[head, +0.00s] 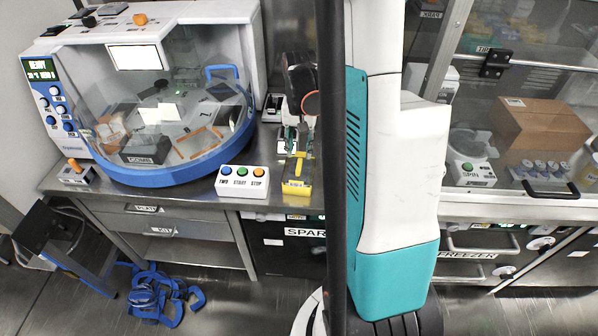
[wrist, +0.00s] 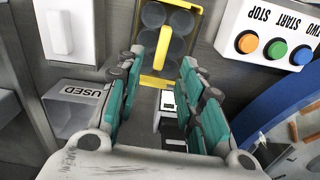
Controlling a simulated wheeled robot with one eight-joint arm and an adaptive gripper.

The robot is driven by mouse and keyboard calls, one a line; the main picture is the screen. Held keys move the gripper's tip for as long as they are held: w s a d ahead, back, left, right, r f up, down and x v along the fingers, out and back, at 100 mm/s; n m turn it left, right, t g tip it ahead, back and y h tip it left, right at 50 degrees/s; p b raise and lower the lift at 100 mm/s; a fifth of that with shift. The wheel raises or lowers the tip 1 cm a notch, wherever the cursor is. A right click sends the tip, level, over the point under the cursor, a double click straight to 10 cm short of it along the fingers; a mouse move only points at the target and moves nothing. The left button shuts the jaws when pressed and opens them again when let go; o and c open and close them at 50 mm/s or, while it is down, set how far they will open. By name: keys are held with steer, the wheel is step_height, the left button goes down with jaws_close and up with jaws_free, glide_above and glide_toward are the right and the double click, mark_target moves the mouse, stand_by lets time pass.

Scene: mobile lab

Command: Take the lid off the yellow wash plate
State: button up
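The yellow wash plate (wrist: 196,22) lies at the top of the wrist view, with several round grey wells showing. A yellow bar-shaped handle (wrist: 163,45) stands up over its middle; the lid's clear surface is hard to make out. In the head view the plate (head: 297,187) sits near the bench's front edge, right of the button box. My gripper (wrist: 160,64) is open and empty, its teal fingers on either side of the line to the handle. The fingertips point toward the plate's near edge. I cannot tell the exact gap between them.
A button box (wrist: 275,45) is beside the plate, and a blue-rimmed machine (head: 170,178) stands beyond it. A grey bin marked USED (wrist: 72,122) and a white block (wrist: 72,30) are on the other side. A labelled white piece (wrist: 170,118) lies below the gripper.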

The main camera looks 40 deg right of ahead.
mark_target(299, 164)
steer(key=shift+s+a+f+b, duration=0.2)
steer(key=shift+f+b, duration=0.5)
steer(key=shift+f, duration=0.9)
steer(key=shift+s+a+f+b, duration=0.15)
steer(key=shift+f+b, duration=0.55)
steer(key=shift+f, duration=0.85)
steer(key=shift+r, duration=0.1)
steer(key=shift+w, duration=0.1)
jaws_close()
